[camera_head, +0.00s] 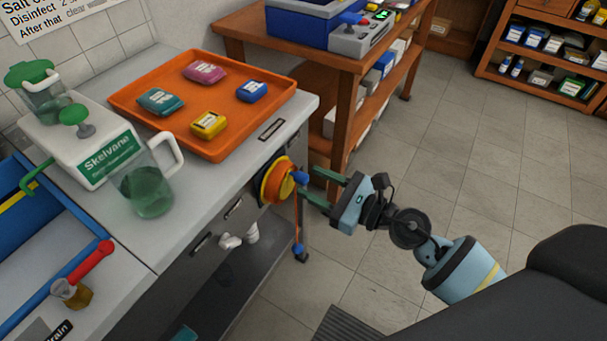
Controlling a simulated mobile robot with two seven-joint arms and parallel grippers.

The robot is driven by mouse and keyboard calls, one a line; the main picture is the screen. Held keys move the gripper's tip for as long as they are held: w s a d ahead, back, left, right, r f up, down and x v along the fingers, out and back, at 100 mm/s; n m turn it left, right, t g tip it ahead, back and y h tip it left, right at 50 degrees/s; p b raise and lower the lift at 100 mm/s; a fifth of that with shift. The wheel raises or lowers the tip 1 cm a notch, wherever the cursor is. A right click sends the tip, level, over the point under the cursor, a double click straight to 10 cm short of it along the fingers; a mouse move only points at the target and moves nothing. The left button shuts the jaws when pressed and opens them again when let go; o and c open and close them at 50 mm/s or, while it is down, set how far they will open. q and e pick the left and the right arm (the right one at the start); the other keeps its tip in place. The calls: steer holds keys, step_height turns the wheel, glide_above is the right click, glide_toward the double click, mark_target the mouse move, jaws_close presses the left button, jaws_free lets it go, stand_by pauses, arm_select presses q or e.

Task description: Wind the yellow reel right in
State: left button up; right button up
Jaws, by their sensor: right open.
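The yellow reel (270,183), with an orange face, is mounted on the front of the grey bench, below its top near the right corner. A blue knob (300,177) sticks out from its face. An orange cord (297,220) hangs from the reel to a blue end piece (299,249) low down. My right gripper (311,187) is open, with its green fingers pointing left at the reel. Its fingertips are close to the blue knob; I cannot tell whether they touch it. My left gripper is out of view.
An orange tray (232,144) with several coloured packs lies on the bench. A white Skelvane device (85,150) and a glass jug (148,190) stand left of it. A wooden table (262,38) stands behind. The floor to the right is clear.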

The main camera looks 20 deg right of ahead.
mark_target(308, 180)
steer(key=shift+x, duration=1.65)
jaws_close()
steer(key=shift+p, duration=0.3)
